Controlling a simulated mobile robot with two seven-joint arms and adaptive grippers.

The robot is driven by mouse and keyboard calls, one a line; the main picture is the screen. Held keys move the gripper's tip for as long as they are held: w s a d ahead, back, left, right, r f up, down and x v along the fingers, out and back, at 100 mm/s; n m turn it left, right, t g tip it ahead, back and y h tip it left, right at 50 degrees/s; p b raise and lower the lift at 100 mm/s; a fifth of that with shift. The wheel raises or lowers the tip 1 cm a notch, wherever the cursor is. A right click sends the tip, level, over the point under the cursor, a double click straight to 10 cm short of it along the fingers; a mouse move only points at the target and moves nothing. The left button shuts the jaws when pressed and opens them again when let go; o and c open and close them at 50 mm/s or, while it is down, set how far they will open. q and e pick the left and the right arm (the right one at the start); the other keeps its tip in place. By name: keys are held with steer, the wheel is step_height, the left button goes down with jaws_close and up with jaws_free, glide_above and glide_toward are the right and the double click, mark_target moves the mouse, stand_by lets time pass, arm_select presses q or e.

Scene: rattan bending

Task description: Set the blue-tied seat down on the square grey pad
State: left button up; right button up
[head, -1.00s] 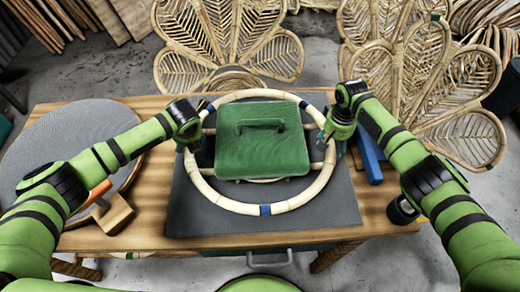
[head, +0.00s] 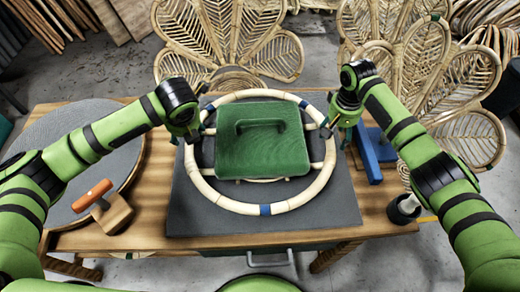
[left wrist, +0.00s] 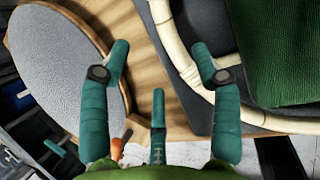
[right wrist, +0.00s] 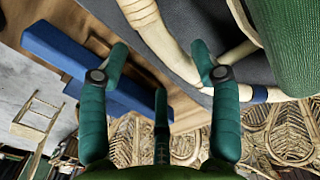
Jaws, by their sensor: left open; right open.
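The blue-tied seat is a pale rattan ring (head: 238,206) with blue bindings. It lies flat over the square grey pad (head: 335,212) on the table; whether it touches all round is hard to tell. A green block with a handle (head: 262,152) sits inside the ring, over its cross-bars. My left gripper (head: 188,135) is open at the ring's left side. In the left wrist view the ring (left wrist: 178,50) passes between its spread fingers, free of them. My right gripper (head: 336,128) is open at the ring's right side, and the ring also shows in the right wrist view (right wrist: 152,32).
A round grey disc (head: 60,150) lies on the table's left, with an orange-handled wooden tool (head: 103,208) near it. A blue tool (head: 368,155) lies right of the pad. A dark cup-like object (head: 404,208) is at the right edge. Rattan chair backs (head: 230,40) stand behind.

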step_height(320, 180, up, 6)
steer(key=shift+r, duration=0.25)
arm_select(q)
steer(key=shift+a, duration=0.1)
arm_select(e)
steer(key=shift+r, duration=0.1)
arm_select(q)
steer(key=shift+s+a+p, duration=0.25)
steer(key=shift+a+p, duration=0.4)
steer(key=shift+a, duration=0.3)
steer(key=shift+s+a+p, duration=0.2)
steer(key=shift+a+p, duration=0.5)
steer(key=shift+a, duration=0.25)
steer(key=shift+s+a+p, duration=0.25)
steer(key=shift+a+p, duration=0.4)
steer(key=shift+a, duration=0.3)
arm_select(e)
steer(key=shift+r, duration=1.9)
arm_select(q)
step_height(320, 180, up, 9)
steer(key=p, duration=1)
arm_select(e)
step_height(320, 180, up, 10)
steer(key=shift+r, duration=0.2)
